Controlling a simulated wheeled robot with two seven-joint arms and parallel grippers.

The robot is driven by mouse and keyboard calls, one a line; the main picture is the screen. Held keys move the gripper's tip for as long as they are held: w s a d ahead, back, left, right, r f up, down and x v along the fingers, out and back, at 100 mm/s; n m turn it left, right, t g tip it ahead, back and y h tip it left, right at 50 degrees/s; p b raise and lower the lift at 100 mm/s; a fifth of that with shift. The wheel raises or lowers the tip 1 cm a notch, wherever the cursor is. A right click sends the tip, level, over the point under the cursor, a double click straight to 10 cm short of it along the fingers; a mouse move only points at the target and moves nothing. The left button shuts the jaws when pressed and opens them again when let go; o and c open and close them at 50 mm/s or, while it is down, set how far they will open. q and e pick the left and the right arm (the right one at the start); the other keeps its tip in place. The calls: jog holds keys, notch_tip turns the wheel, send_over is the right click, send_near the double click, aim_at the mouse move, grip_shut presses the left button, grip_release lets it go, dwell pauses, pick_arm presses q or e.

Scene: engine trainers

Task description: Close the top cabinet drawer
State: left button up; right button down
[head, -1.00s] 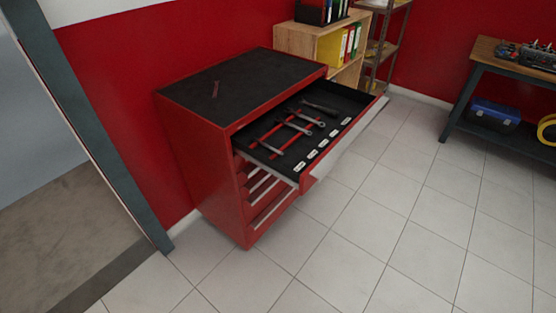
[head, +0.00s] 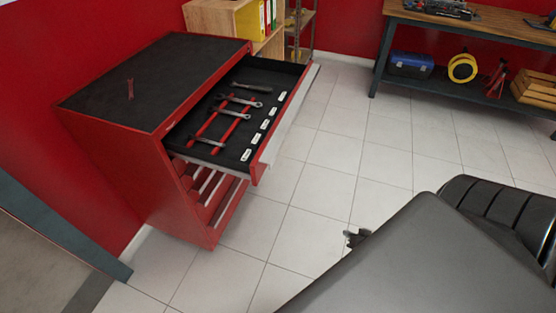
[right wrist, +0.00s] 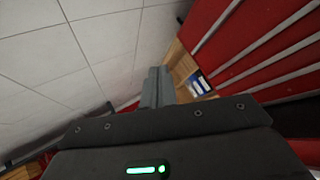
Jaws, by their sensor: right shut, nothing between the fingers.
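The red cabinet (head: 190,200) stands left of centre in the head view, with a black top. Its top drawer (head: 290,110) is pulled far out and holds several wrenches and other tools on a black liner. The lower drawers look shut. My right gripper (head: 356,238) shows as a small dark tip past my large dark arm, over the floor, right of the drawer and apart from it. In the right wrist view its fingers (right wrist: 157,88) are together and empty, with red drawer fronts to the right. My left gripper is not in view.
A wooden shelf (head: 215,17) with binders stands behind the cabinet. A workbench (head: 480,25) at the upper right has a blue toolbox (head: 410,65) and a yellow reel (head: 463,68) below. The tiled floor in front of the drawer is clear. A door frame stands at left.

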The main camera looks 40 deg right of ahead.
jog(key=w+r+m+t+y, duration=0.15)
jog(key=w+r, duration=0.25)
jog(key=r, duration=0.4)
jog(key=w+r+m+t+y, duration=0.1)
jog(key=w+r+t+y, duration=0.15)
jog(key=w+r, duration=0.4)
jog(key=a+r+m+y+b, duration=0.1)
jog(key=a+r+y, duration=0.35)
jog(key=r, duration=0.55)
jog(key=a+r+y+b, duration=0.1)
jog(key=a+r+y, duration=0.3)
jog(key=r, duration=0.6)
jog(key=w+a+h+p, duration=0.1)
jog(key=w+a, duration=0.7)
jog(key=w, duration=0.4)
jog(key=shift+a+f+t, duration=0.2)
jog(key=shift+a+t, duration=0.15)
jog(key=shift+t, duration=0.05)
jog(key=shift+w, duration=0.1)
